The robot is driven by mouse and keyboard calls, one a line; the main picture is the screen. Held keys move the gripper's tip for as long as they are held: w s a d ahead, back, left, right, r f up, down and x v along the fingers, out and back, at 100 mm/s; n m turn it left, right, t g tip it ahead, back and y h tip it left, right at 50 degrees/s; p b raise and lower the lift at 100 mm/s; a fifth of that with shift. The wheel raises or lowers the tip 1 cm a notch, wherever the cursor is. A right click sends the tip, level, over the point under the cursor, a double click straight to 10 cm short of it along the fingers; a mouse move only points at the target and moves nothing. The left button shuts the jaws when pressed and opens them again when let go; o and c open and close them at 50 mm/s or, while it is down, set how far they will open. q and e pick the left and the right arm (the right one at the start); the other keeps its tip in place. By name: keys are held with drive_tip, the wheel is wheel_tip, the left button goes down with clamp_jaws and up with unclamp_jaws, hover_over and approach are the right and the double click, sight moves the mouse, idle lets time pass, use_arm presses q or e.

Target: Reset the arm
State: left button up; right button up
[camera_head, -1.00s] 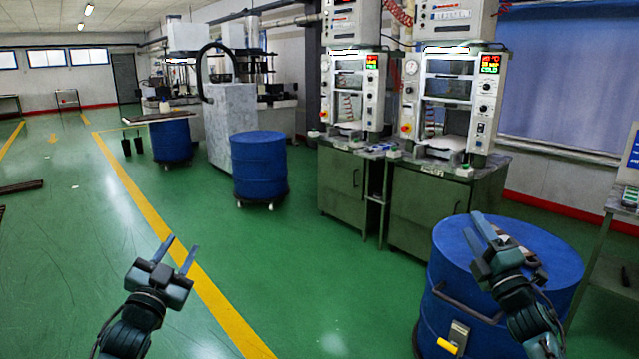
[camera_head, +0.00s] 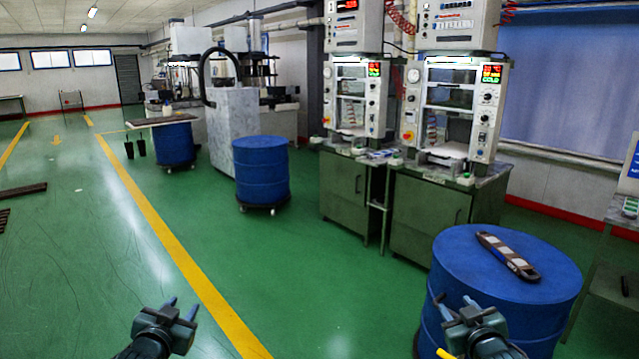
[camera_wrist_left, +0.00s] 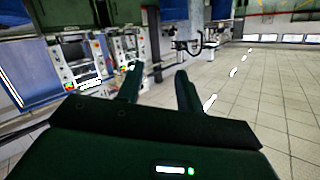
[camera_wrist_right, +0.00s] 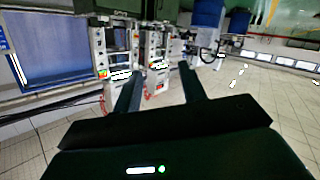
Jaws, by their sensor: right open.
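My left gripper (camera_head: 182,308) is low in the head view, over the green floor, with its fingers apart and nothing between them. In the left wrist view its two fingers (camera_wrist_left: 158,90) stand apart with a gap. My right gripper (camera_head: 453,303) is in front of the near blue drum (camera_head: 458,265) in the head view, open and empty. In the right wrist view its fingers (camera_wrist_right: 160,88) are spread. A dark elongated tool with pale patches (camera_head: 507,256) lies on the drum's top, apart from the right gripper.
Two press machines (camera_head: 350,100) stand on green cabinets (camera_head: 428,212) behind the near drum. Another blue drum (camera_head: 262,170) on wheels stands in the middle, beside a grey cabinet (camera_head: 230,130). A side table (camera_head: 610,235) is at the right edge.

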use_arm(q)
drive_tip(key=s+d+f+g+h, duration=0.1)
drive_tip(key=s+d+f, duration=0.4)
drive_tip(key=s, duration=0.6)
drive_tip(key=s+d+f+g+h, duration=0.1)
drive_tip(key=s+d+f, duration=0.4)
drive_tip(key=s, duration=0.6)
drive_tip(key=s+d+f+g+h, duration=0.1)
drive_tip(key=s+d+f+g, duration=0.2)
drive_tip(key=s, duration=0.7)
wheel_tip(320, 180, down, 2)
drive_tip(key=shift+s+d+f+n+h, duration=0.15)
drive_tip(key=shift+s+d+n+h, duration=0.2)
drive_tip(key=shift+d, duration=0.8)
use_arm(e)
drive_tip(key=s+a+f+g+y, duration=0.1)
drive_tip(key=s+a+f, duration=0.4)
drive_tip(key=s, duration=0.6)
drive_tip(key=s+a+f+g+y, duration=0.1)
drive_tip(key=s+a+f, duration=0.4)
drive_tip(key=s, duration=0.6)
drive_tip(key=s+a+f+g+y, duration=0.1)
drive_tip(key=s+a+f+g, duration=0.2)
drive_tip(key=s, duration=0.7)
wheel_tip(320, 180, down, 2)
drive_tip(key=shift+s+a+f+m+y, duration=0.1)
drive_tip(key=shift+s+a+m+y, duration=0.25)
drive_tip(key=shift+a, duration=0.8)
drive_tip(key=shift+c, duration=0.2)
